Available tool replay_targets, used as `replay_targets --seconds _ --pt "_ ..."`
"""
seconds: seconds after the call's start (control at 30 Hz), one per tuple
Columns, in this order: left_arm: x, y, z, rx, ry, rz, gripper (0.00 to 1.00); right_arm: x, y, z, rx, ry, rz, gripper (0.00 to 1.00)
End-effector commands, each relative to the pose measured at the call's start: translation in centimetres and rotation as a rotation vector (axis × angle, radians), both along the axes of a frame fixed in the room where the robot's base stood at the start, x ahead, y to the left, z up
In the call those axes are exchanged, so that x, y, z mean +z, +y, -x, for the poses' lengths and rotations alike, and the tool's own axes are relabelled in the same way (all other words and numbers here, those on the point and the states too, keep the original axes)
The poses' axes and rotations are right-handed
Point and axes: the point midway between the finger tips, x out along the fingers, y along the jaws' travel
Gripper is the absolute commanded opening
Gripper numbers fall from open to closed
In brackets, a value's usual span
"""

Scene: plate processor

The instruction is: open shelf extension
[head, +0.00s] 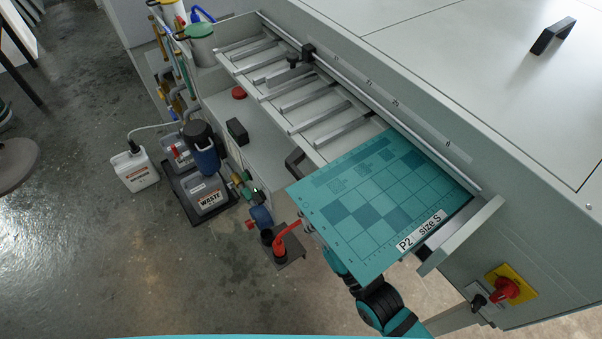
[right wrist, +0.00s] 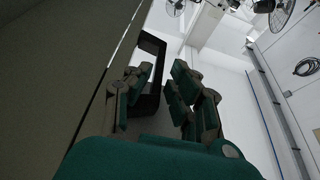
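The shelf extension is the slatted metal shelf (head: 318,103) along the front of the plate processor. A black bracket handle (head: 295,161) sits on its front edge, beside the teal plate marked "P2 size S" (head: 345,205). In the right wrist view, a black handle (right wrist: 150,102) shows just beyond my right gripper (right wrist: 162,72). The fingers are apart, one overlapping the handle in the picture; I cannot tell whether they touch it. In the head view my teal and black arm reaches under the plate, which hides its gripper. My left gripper is not in view.
The processor's grey body (head: 430,70) fills the right. A red rotary switch (head: 507,290) is on its side. Below the shelf stand a waste container (head: 207,194), a white canister (head: 134,171) and pipes. Open floor (head: 75,240) lies to the left.

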Motion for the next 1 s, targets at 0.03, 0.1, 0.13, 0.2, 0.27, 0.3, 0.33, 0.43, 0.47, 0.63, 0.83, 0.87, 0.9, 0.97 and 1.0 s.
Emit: replay_targets --seconds 0.03,0.1,0.13,0.2,0.27,0.3,0.33,0.43,0.47,0.63,0.83,0.87,0.9,0.97,1.0 --pt "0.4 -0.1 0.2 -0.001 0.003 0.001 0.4 0.7 0.6 -0.8 -0.001 -0.003 -0.003 0.2" --pt "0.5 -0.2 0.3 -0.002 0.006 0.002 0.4 1.1 1.2 -1.7 0.0 -0.002 -0.001 0.2" --pt "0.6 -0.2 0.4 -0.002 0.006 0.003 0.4 1.2 1.5 -2.0 -0.001 -0.002 -0.002 0.2" --pt "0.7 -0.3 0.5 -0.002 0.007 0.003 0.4 1.5 1.9 -2.7 -0.001 -0.001 -0.001 0.2" --pt "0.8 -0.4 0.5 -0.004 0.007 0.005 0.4 1.7 2.2 -3.1 0.0 -0.001 -0.001 0.2" --pt "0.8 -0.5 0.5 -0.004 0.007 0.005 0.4 1.7 2.4 -3.3 0.0 0.001 -0.001 0.2" --pt "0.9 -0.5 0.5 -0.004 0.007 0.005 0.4 1.8 2.5 -3.4 0.0 0.001 -0.001 0.2" --pt "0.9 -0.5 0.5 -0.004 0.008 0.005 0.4 1.8 2.7 -3.6 0.0 0.001 0.001 0.2" --pt "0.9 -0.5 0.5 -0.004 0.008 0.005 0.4 1.8 2.7 -3.7 0.0 0.001 0.001 0.2" --pt "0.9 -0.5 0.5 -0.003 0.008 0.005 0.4 1.8 2.7 -3.7 0.0 0.001 0.001 0.2" --pt "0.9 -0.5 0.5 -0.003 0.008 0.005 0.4 1.8 2.6 -3.6 0.0 0.001 0.001 0.0" --pt "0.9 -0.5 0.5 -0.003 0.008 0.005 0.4 1.8 2.6 -3.6 0.0 0.001 0.001 0.0" --pt "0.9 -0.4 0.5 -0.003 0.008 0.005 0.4 1.8 2.6 -3.6 0.0 0.001 0.001 0.0" --pt "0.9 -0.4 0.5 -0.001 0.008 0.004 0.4 1.8 2.6 -3.6 0.0 0.001 0.001 0.0" --pt "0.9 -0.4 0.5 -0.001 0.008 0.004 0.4 1.8 2.6 -3.6 0.0 0.001 0.001 0.0"
